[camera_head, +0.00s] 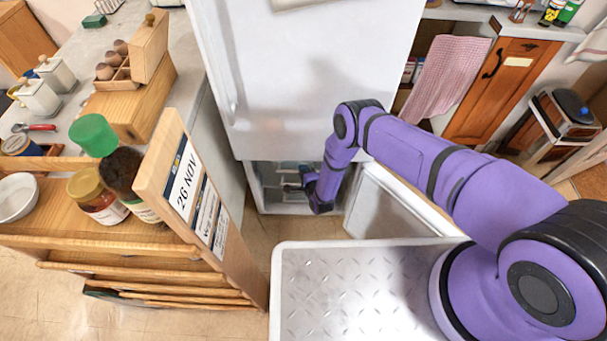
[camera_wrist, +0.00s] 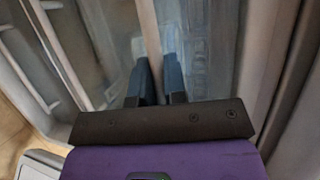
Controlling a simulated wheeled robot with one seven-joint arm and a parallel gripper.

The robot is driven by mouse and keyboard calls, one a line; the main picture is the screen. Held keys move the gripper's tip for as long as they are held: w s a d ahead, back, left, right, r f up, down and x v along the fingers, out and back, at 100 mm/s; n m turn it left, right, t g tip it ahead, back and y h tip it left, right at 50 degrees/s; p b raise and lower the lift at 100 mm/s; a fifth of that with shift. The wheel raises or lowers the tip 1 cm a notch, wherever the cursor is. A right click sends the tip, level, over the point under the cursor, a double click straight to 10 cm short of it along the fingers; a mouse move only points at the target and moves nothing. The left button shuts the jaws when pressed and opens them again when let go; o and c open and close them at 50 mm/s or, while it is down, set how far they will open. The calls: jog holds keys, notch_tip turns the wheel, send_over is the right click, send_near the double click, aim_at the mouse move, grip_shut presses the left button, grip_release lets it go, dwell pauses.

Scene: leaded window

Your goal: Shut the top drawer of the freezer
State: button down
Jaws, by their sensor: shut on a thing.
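The freezer (camera_head: 256,188) is the lower compartment of a white fridge-freezer, and it stands open. Clear drawer parts show inside it, partly hidden by my arm. My gripper (camera_head: 289,187) is at the freezer opening. In the wrist view, the two dark blue fingers of my gripper (camera_wrist: 158,82) are closed on a pale, narrow strip (camera_wrist: 150,30), which looks like the edge of the top drawer. Clear, bluish drawer panels (camera_wrist: 205,45) lie on both sides of it. How far the drawer is pulled out is hard to tell.
The open freezer door (camera_head: 385,208) stands to the right of my forearm. The closed upper fridge door (camera_head: 310,70) is above. A wooden rack with jars (camera_head: 100,205) and a date board (camera_head: 190,190) stands left. Floor shows between rack and my base.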

jog(key=shift+w+d, duration=0.1)
jog(key=shift+w, duration=2.35)
jog(key=shift+r, duration=0.1)
jog(key=c, duration=1.2)
grip_release()
jog(key=shift+w, duration=0.15)
jog(key=shift+o, duration=0.2)
jog(key=v, duration=1.1)
